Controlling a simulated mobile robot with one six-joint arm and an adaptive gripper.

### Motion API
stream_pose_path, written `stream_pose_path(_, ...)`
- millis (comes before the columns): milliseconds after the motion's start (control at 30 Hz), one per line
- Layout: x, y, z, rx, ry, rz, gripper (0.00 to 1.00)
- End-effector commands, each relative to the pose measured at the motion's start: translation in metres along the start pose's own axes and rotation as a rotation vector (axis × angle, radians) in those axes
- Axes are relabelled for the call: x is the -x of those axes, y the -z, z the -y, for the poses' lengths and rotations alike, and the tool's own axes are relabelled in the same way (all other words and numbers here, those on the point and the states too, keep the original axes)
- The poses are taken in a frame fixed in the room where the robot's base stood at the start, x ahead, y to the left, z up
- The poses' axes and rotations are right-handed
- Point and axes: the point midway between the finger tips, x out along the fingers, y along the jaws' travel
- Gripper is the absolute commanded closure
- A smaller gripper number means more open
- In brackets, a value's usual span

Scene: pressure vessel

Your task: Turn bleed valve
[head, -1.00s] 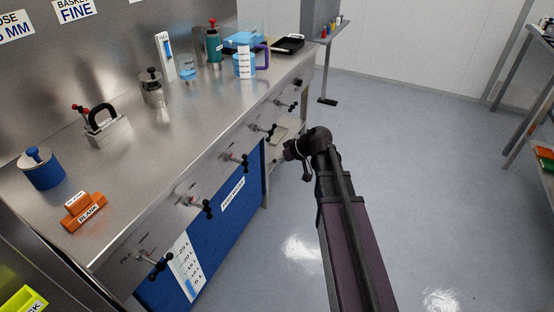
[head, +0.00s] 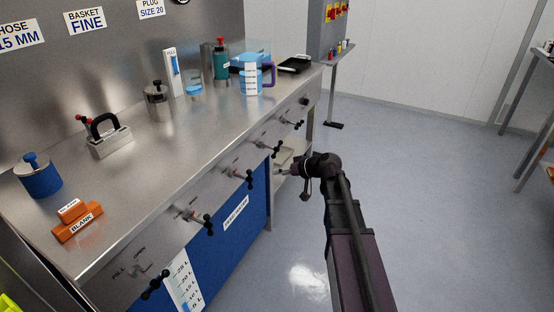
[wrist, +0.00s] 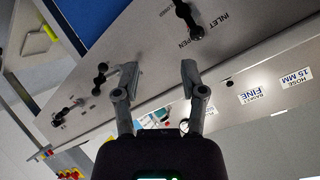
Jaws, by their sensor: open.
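Several black T-shaped valve handles stick out along the bench's front panel. In the head view they include a near one (head: 155,285), a middle one (head: 240,178) and a farther one (head: 268,147). I cannot read which is the bleed valve. My gripper (head: 283,171) is in front of the panel, below the farther handles. In the wrist view my gripper (wrist: 158,76) is open and empty, its two fingers apart. A handle by an "INLET" and "OPEN" label (wrist: 188,18) lies beyond the right finger. Another handle (wrist: 100,76) lies just left of the left finger, apart from it.
The steel bench top (head: 140,150) holds orange blocks (head: 78,222), a blue-sided pot (head: 38,176), a black-handled block (head: 108,138) and a measuring jug (head: 252,78). The floor (head: 430,200) at right is clear.

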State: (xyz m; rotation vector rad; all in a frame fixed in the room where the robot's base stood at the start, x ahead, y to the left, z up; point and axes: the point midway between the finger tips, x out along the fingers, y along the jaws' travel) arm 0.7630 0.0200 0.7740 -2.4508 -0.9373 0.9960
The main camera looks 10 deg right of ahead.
Motion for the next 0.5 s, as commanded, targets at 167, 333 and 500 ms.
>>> stream_pose_path(167, -0.016, 0.005, -0.03, -0.104, 0.023, -0.145, 0.46)
stream_pose_path(333, -0.023, 0.014, -0.055, -0.211, 0.047, -0.277, 0.46)
stream_pose_path(500, -0.027, 0.022, -0.082, -0.324, 0.074, -0.408, 0.46)
